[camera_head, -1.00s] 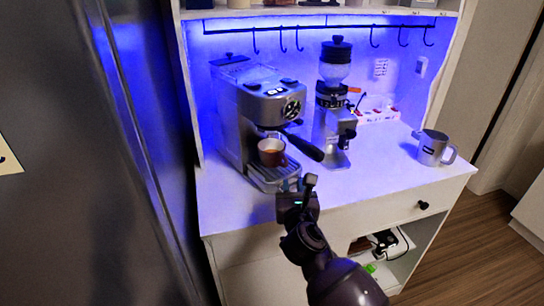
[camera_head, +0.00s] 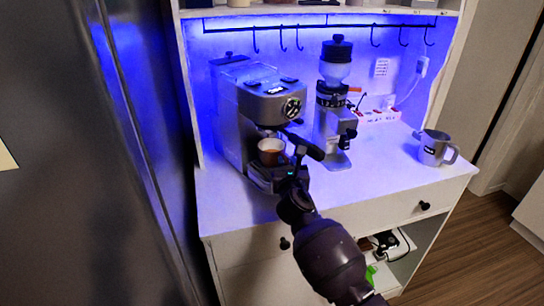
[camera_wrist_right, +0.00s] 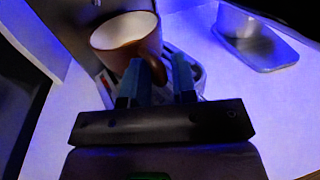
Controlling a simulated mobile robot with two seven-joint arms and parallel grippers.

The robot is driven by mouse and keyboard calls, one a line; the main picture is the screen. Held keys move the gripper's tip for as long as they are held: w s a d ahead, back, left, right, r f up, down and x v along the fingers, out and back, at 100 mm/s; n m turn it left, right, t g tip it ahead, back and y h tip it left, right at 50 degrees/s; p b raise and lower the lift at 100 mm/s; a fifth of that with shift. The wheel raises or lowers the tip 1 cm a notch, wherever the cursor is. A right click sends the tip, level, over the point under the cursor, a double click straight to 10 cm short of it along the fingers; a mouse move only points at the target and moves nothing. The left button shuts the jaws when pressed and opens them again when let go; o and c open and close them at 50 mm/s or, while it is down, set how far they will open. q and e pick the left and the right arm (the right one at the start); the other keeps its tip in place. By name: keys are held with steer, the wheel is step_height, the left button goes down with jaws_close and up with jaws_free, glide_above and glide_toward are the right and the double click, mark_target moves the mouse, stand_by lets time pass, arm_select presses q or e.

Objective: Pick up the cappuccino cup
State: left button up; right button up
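The cappuccino cup (camera_head: 270,146), brown outside and pale inside, stands upright on the drip tray of the espresso machine (camera_head: 258,100). My right gripper (camera_head: 287,162) is in front of the tray. In the wrist view its two bluish fingers (camera_wrist_right: 158,78) are apart, with the cup's handle between or just beyond their tips. Whether they touch the handle I cannot tell. My left gripper is not in view.
The portafilter handle (camera_head: 305,146) sticks out close above my right gripper. A grinder (camera_head: 334,100) stands right of the machine. A metal jug (camera_head: 432,150) is at the counter's right end. The counter (camera_head: 385,175) between grinder and jug is clear.

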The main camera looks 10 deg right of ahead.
steer(key=shift+c, duration=0.3)
jaws_close()
steer(key=shift+w, duration=0.1)
steer(key=shift+r, duration=0.2)
